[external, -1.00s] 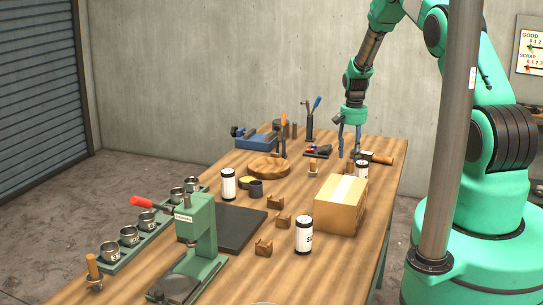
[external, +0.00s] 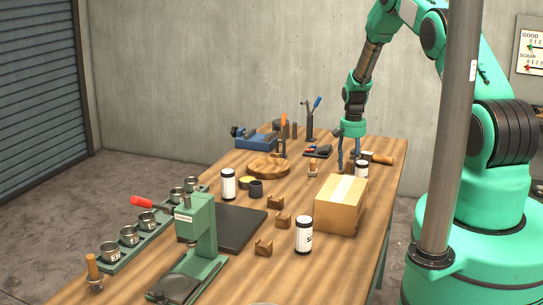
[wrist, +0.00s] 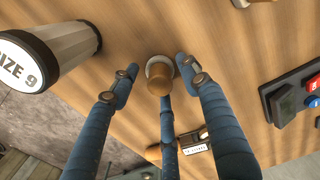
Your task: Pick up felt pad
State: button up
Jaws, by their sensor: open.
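A small round piece with a wooden knob on a pale grey disc, which looks like the felt pad (wrist: 159,72), stands on the wooden table in the wrist view. My gripper (wrist: 160,80) is open, with its blue fingers spread around the knob. A gap shows between the knob and the left and right fingertips; I cannot tell whether the middle finger touches it. In the external view my gripper (external: 348,167) is low over the far right part of the table, and I cannot make out the pad there.
A can marked SIZE 9 (wrist: 58,50) stands close to the left finger in the wrist view. A black device with red and blue buttons (wrist: 298,95) lies to the right. In the external view a cardboard box (external: 340,205) stands in front of my gripper.

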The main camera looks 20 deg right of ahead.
aim_at(350, 163)
grip_shut()
jog(key=shift+r, duration=0.15)
dwell(0.4)
jog(key=shift+r+b, duration=0.7)
jog(key=shift+r, duration=4.2)
